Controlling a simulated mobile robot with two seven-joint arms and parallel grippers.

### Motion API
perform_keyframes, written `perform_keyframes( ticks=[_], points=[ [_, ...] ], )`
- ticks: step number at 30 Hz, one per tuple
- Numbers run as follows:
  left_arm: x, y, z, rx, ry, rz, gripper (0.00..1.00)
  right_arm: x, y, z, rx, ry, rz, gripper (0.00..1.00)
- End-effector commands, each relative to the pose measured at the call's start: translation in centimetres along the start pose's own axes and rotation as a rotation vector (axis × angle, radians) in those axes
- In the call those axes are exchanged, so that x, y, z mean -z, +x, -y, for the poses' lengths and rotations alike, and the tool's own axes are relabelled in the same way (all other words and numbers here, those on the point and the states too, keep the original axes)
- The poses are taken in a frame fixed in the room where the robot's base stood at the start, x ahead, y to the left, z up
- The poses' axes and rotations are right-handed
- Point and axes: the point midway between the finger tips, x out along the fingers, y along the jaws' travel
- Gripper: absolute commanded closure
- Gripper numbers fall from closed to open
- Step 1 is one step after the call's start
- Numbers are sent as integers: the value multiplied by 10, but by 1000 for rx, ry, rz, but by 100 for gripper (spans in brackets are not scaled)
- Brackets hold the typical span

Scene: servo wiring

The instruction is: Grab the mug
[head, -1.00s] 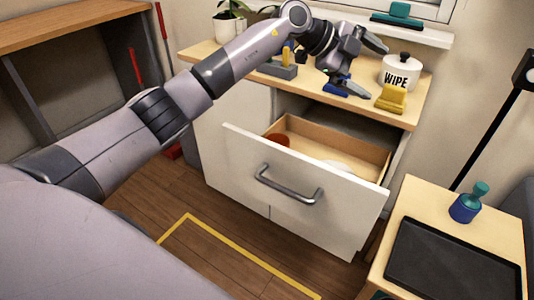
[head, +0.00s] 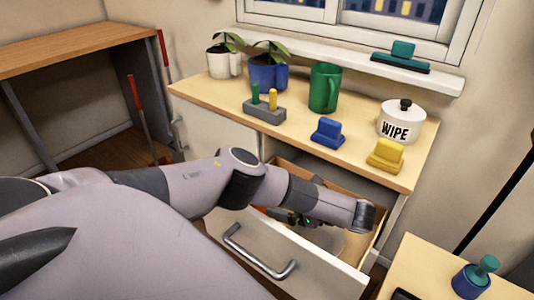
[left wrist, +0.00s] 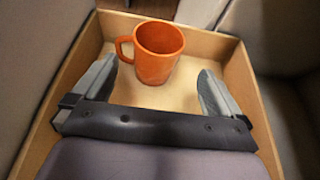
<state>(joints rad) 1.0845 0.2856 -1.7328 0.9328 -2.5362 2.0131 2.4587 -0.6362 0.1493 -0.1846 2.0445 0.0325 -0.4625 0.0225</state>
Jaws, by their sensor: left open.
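An orange mug (left wrist: 158,52) stands upright in the open drawer (head: 318,262), its handle to the left in the left wrist view. My left gripper (left wrist: 158,78) is open and empty, with its fingers spread to the left and right of the mug's near side. The mug appears just ahead of the fingers, and I see no contact. In the head view my left arm reaches down into the drawer and mostly hides the mug. A green mug (head: 325,88) stands on the counter. My right gripper is not in view.
The drawer walls (left wrist: 75,75) close in on both sides of the gripper. The counter (head: 215,92) above holds two potted plants (head: 268,73), a blue block (head: 327,133), a yellow block (head: 385,155) and a white WIPE pot (head: 401,121). A side table (head: 425,262) stands at right.

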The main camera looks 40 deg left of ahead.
Motion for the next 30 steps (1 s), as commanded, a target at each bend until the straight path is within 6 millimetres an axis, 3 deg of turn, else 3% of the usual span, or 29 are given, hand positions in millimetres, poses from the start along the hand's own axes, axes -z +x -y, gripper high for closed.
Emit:
perform_keyframes(
  ticks=[15,23,24,25,30],
  points=[
    [-3,60,-2,-3,3,-4,0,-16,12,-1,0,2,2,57],
    [-3,63,-2,0,4,-6,0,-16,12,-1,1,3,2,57],
    [-3,63,-2,0,4,-6,3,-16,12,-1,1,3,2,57],
    [-3,63,-2,-1,4,-6,13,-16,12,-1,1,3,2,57],
    [-3,62,-2,-1,4,-6,68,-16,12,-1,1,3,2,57]
  ],
)
